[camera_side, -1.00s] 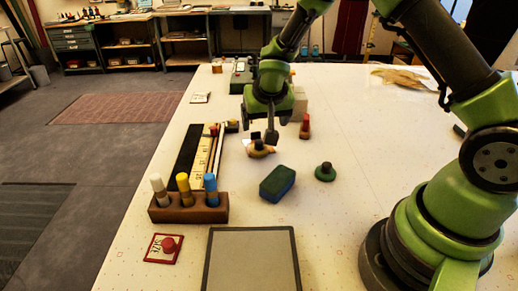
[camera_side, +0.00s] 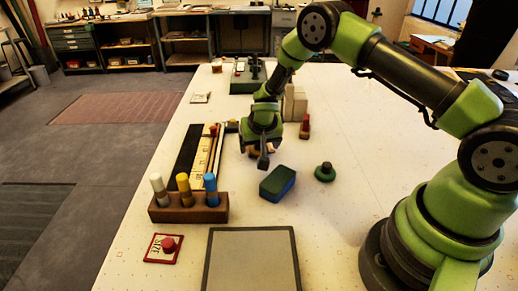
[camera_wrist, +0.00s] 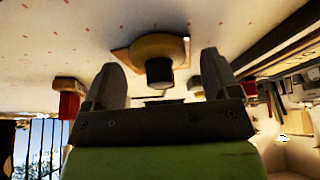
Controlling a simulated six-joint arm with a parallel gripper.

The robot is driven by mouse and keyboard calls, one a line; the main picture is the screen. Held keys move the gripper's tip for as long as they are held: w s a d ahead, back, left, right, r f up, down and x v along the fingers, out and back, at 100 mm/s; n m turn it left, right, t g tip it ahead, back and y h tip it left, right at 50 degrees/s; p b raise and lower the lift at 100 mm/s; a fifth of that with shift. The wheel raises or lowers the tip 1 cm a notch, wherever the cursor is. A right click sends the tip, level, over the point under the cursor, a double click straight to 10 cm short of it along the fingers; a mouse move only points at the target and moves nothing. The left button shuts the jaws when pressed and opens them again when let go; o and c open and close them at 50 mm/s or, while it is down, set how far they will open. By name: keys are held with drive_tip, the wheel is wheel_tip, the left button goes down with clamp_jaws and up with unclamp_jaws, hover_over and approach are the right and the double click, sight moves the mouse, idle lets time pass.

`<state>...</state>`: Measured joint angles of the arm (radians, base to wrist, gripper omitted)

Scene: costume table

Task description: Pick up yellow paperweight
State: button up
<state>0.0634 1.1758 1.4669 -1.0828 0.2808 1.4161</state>
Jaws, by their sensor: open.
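The yellow paperweight (camera_wrist: 158,47) shows in the wrist view as a round yellow body with a dark knob, on a tan base on the white table. It lies between and just beyond the two fingers of my gripper (camera_wrist: 160,68). The fingers are apart with nothing held between them. In the side view my gripper (camera_side: 262,160) points down over the paperweight's spot and hides most or all of it. I cannot tell whether the fingers touch it.
A blue-green block (camera_side: 277,184) lies just in front of my gripper. A green knobbed piece (camera_side: 325,173) and a red piece (camera_side: 305,127) stand to the right. A wooden rack (camera_side: 188,208) with several coloured markers is front left. The right table area is clear.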

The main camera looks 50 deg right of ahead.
drive_tip(key=shift+c, duration=0.2)
drive_tip(key=c, duration=1.2)
wheel_tip(320, 180, up, 9)
drive_tip(key=shift+w+f, duration=0.1)
drive_tip(key=x, duration=0.6)
drive_tip(key=s+x, duration=0.1)
drive_tip(key=x, duration=0.2)
drive_tip(key=shift+s+f, duration=0.1)
drive_tip(key=shift+f, duration=0.05)
